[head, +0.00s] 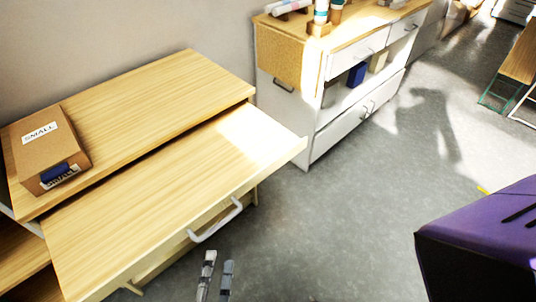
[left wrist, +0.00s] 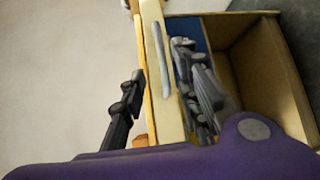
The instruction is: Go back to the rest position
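My left gripper (head: 216,276) shows at the bottom of the head view, its two grey fingers pointing up with a gap between them. It is just below the white handle (head: 215,220) of a pale wooden front and looks apart from it. In the left wrist view the gripper (left wrist: 160,98) has its dark fingers spread wide and seems to hold nothing. The pale wooden edge and handle (left wrist: 161,55) show between the fingers in that picture. My right gripper is out of view; a purple part of my own body shows at the right of the head view.
A cardboard box (head: 48,150) labelled SMALL sits on the wooden cabinet top (head: 150,90) at left. A white drawer cabinet (head: 345,120) with items on it stands at the back. A green-legged table (head: 522,58) is at upper right. The grey floor (head: 350,220) between is clear.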

